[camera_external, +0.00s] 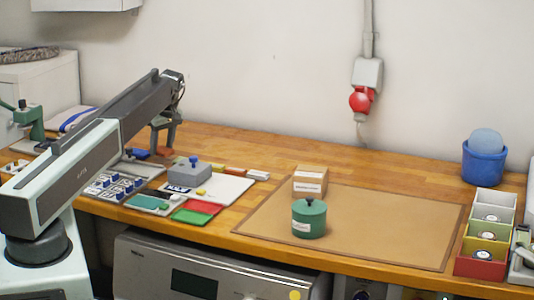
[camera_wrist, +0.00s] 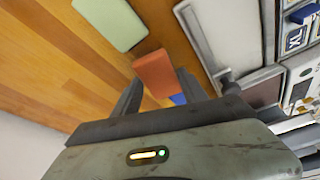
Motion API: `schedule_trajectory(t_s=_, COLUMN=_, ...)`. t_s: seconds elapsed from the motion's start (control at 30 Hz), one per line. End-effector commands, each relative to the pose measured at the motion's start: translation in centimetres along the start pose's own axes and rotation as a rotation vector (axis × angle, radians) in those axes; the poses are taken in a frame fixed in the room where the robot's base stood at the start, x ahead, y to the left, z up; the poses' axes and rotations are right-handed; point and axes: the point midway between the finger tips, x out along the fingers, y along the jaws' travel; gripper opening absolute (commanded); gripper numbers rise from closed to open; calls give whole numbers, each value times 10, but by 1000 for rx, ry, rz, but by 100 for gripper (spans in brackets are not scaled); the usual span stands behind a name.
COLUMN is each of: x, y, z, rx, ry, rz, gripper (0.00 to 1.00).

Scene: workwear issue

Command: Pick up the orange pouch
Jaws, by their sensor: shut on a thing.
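The orange pouch (camera_wrist: 155,72) is a small orange block-like packet between the two dark fingers of my gripper (camera_wrist: 160,84) in the wrist view. My gripper is shut on it. In the external view my gripper (camera_external: 163,146) points down at the back left of the wooden bench, with the orange pouch (camera_external: 166,151) showing low at its fingertips. I cannot tell whether the pouch still touches the bench.
A pale green packet (camera_wrist: 110,22) lies near the pouch in the wrist view. A blue item (camera_wrist: 178,99) shows just beyond the fingers. A grey box with a blue knob (camera_external: 189,172) and trays of small parts (camera_external: 118,187) stand in front. Bare bench (camera_external: 240,150) lies to the right.

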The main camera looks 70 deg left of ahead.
Motion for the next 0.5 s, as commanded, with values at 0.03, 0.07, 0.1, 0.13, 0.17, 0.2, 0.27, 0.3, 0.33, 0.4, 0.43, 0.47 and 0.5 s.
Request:
schedule_trajectory(t_s=0.03, x=-14, y=0, z=-4, rx=0, ry=0, rz=0, gripper=11)
schedule_trajectory(t_s=0.07, x=-18, y=0, z=-6, rx=0, ry=0, rz=0, gripper=11)
schedule_trajectory(t_s=0.1, x=-16, y=-9, z=2, rx=0, ry=0, rz=0, gripper=10)
schedule_trajectory(t_s=0.13, x=-16, y=-15, z=6, rx=0, ry=0, rz=0, gripper=10)
schedule_trajectory(t_s=0.17, x=-17, y=-21, z=10, rx=0, ry=0, rz=0, gripper=10)
schedule_trajectory(t_s=0.2, x=-20, y=-29, z=15, rx=0, ry=0, rz=0, gripper=10)
schedule_trajectory(t_s=0.27, x=-24, y=-42, z=24, rx=0, ry=0, rz=0, gripper=10)
schedule_trajectory(t_s=0.3, x=-27, y=-51, z=29, rx=0, ry=0, rz=0, gripper=10)
schedule_trajectory(t_s=0.33, x=-29, y=-58, z=34, rx=0, ry=0, rz=0, gripper=10)
schedule_trajectory(t_s=0.4, x=-35, y=-75, z=45, rx=0, ry=0, rz=0, gripper=10)
schedule_trajectory(t_s=0.43, x=-37, y=-82, z=49, rx=0, ry=0, rz=0, gripper=10)
schedule_trajectory(t_s=0.47, x=-39, y=-89, z=54, rx=0, ry=0, rz=0, gripper=10)
schedule_trajectory(t_s=0.5, x=-42, y=-97, z=59, rx=0, ry=0, rz=0, gripper=10)
